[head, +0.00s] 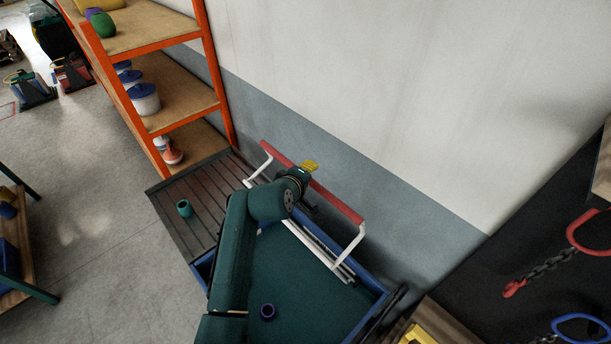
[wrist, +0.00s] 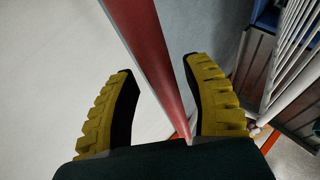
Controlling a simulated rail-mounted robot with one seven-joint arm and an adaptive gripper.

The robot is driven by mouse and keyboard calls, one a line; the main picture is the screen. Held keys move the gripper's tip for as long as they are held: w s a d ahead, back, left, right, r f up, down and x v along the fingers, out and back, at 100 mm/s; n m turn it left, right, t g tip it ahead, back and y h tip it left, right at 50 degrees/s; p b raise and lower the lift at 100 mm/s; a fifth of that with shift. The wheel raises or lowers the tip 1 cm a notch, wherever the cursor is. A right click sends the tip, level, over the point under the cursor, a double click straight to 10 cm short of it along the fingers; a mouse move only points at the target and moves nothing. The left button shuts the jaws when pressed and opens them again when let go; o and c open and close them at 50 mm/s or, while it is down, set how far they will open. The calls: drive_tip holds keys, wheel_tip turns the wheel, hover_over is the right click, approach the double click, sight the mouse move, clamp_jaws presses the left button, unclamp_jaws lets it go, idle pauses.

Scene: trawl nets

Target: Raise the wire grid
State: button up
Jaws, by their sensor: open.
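The wire grid (head: 322,246) has white bars and lies at the wall side of a blue-rimmed tank. White arms at its two ends carry a long red handle bar (head: 337,201). In the wrist view the white wires of the grid (wrist: 289,52) show at the right, and the red bar (wrist: 152,50) runs between my fingers. My gripper (wrist: 158,68) is open, with one yellow ribbed finger on each side of the bar and gaps visible. In the head view my gripper (head: 309,167) is at the bar's middle; my arm hides part of the grid.
An orange shelf (head: 214,75) stands left; the wall (head: 375,75) is close behind the bar.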

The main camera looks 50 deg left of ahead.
drive_tip(key=v, duration=1.2)
drive_tip(key=w+d+r+m+t+h+p, duration=0.1)
drive_tip(key=w+d+r+m, duration=0.1)
drive_tip(key=w+d, duration=0.3)
drive_tip(key=w+d+r+m+h+p, duration=0.1)
drive_tip(key=w+d, duration=0.2)
drive_tip(key=d, duration=0.4)
drive_tip(key=w+d+r+m+t+h+p, duration=0.1)
drive_tip(key=d+r+m+t, duration=0.15)
drive_tip(key=d+r, duration=0.45)
drive_tip(key=w+d+r+m+t+h+p, duration=0.1)
drive_tip(key=d+r+m+h, duration=0.2)
drive_tip(key=d, duration=0.9)
drive_tip(key=s+d+r+m+t+p, duration=0.1)
drive_tip(key=s+d+r+m+t, duration=0.3)
drive_tip(key=d+r, duration=0.55)
drive_tip(key=s+d+r+m+t, duration=0.1)
drive_tip(key=s+r+m+t, duration=0.2)
drive_tip(key=s+r+m, duration=0.5)
wheel_tip(320, 180, up, 3)
drive_tip(key=shift+s+d+r+t, duration=0.1)
drive_tip(key=shift+s+d+t, duration=0.25)
drive_tip(key=shift+s, duration=0.55)
